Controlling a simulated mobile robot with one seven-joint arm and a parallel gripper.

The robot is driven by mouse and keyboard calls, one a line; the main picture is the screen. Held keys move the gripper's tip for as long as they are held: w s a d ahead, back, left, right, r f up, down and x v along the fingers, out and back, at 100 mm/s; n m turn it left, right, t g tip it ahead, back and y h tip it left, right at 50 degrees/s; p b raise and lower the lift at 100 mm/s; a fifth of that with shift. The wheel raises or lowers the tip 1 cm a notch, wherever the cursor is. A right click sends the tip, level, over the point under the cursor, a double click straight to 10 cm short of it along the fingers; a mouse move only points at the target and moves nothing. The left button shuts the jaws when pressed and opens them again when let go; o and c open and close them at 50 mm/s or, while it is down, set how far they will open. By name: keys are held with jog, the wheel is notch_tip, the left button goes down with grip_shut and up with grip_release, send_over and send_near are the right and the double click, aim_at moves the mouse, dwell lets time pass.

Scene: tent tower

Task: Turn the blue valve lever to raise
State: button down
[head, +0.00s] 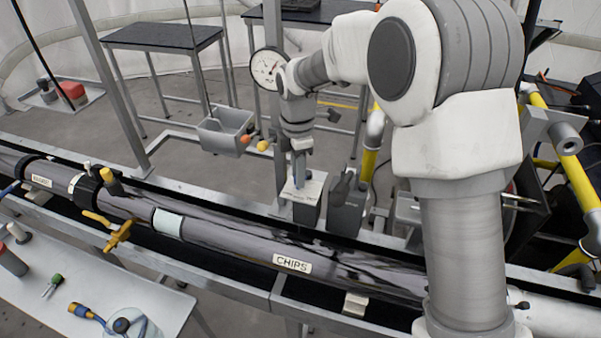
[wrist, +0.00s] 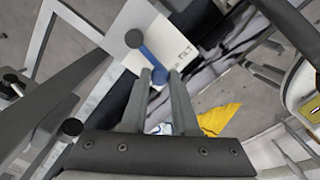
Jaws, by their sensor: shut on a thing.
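The blue valve lever (wrist: 149,57) shows in the wrist view as a short blue bar with a dark round knob at its upper left end. It lies in front of a white plate (wrist: 182,45) with dark lettering. My gripper (wrist: 160,82) is shut on the lever's near end, one finger on each side. In the head view my gripper (head: 299,168) points down at the white plate (head: 312,186) on a dark box behind the long pipe. The lever cannot be made out clearly there.
A round dial gauge (head: 268,68) is beside my arm. A grey bin (head: 224,130) hangs left of my gripper. The long dark pipe (head: 215,232) labelled CHIPS crosses in front. A yellow handle (head: 119,234) sticks out from it. Tools lie on the white table (head: 150,295) at lower left.

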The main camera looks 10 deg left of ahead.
jog(key=m, duration=0.1)
jog(key=a+m, duration=0.1)
jog(key=m, duration=0.2)
jog(key=shift+w+a, duration=0.35)
jog(key=shift+w, duration=0.05)
jog(key=shift+w+a+m, duration=0.25)
jog(key=shift+w+m, duration=0.05)
jog(key=shift+m, duration=0.55)
jog(key=shift+w+a+m, duration=0.25)
jog(key=shift+m, duration=0.6)
jog(key=shift+r, duration=0.1)
jog(key=c, duration=0.7)
grip_release()
